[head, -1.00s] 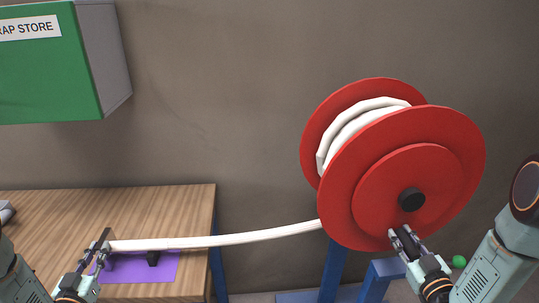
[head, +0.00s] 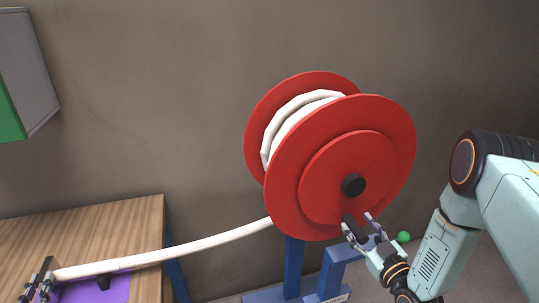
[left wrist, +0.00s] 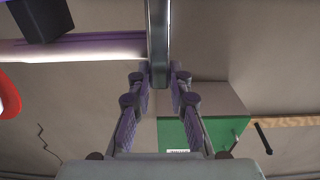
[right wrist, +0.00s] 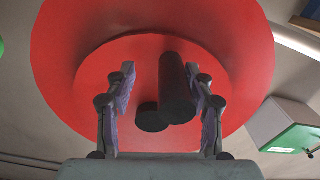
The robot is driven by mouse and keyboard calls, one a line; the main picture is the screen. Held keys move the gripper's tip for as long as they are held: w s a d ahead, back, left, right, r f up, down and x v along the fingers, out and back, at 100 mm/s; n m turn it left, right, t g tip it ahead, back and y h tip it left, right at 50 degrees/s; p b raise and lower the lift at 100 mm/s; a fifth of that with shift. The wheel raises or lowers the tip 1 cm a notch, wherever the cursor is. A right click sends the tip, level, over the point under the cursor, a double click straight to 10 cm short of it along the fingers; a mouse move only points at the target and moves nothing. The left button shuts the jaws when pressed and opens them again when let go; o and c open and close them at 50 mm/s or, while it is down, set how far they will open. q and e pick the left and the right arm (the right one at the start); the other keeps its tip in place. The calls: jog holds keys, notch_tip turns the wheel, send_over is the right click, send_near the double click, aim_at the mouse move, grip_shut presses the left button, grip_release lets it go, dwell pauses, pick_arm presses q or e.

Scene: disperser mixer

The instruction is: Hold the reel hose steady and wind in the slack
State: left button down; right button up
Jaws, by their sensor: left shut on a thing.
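The red reel (head: 375,120) has white hose wound on it and a black hub. A white length of hose (head: 190,244) runs with a slight sag from the reel to the bench at left. My left gripper (head: 43,287) is shut on a dark upright bar (left wrist: 158,40) at the hose's free end; the hose (left wrist: 80,50) also shows in the left wrist view. My right gripper (head: 358,223) is open, its fingers either side of the reel's black crank handle (right wrist: 177,88). In the right wrist view a gap shows at the left finger; the handle is close to the right finger.
Blue legs (head: 294,265) carry the reel. A green-and-grey box (head: 30,75) hangs on the wall. A green ball (head: 404,236) shows beside my right gripper.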

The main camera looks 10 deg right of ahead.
jog(key=s, duration=0.9)
jog(key=shift+s+d, duration=0.35)
jog(key=shift+d, duration=0.1)
pick_arm(q)
jog(key=shift+r, duration=0.1)
pick_arm(e)
jog(key=s+r, duration=0.5)
jog(key=s, duration=0.1)
jog(key=shift+d, duration=0.25)
